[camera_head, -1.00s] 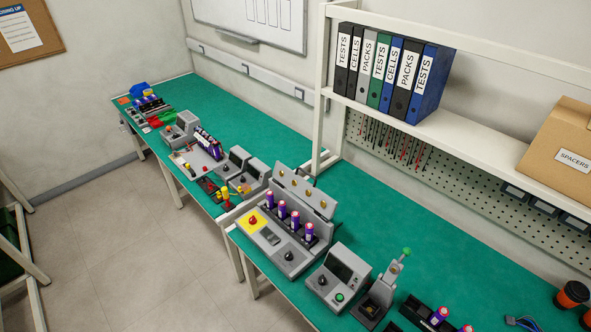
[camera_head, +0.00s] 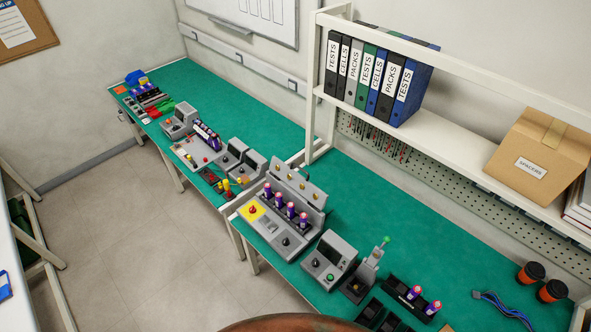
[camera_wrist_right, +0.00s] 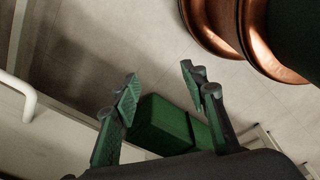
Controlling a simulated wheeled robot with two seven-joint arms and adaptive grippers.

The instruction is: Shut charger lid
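The charger (camera_head: 272,228) is a grey box on the green bench in the head view, with a row of purple cells (camera_head: 280,206) standing in it and a yellow panel with a red button. Its lid (camera_head: 297,186) stands raised behind the cells, tilted back, with brass contacts on its inner face. My right gripper (camera_wrist_right: 161,84) shows in the right wrist view, its two green-padded fingers spread apart with nothing between them. It is over the floor, away from the charger. My left gripper is not in view.
Right of the charger stand a grey tester (camera_head: 328,261), a small press (camera_head: 362,277) and a black cell holder (camera_head: 407,295). A shelf (camera_head: 440,118) with binders and a cardboard box (camera_head: 537,157) hangs over the bench's back. A green container (camera_wrist_right: 165,124) lies beyond my right fingers.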

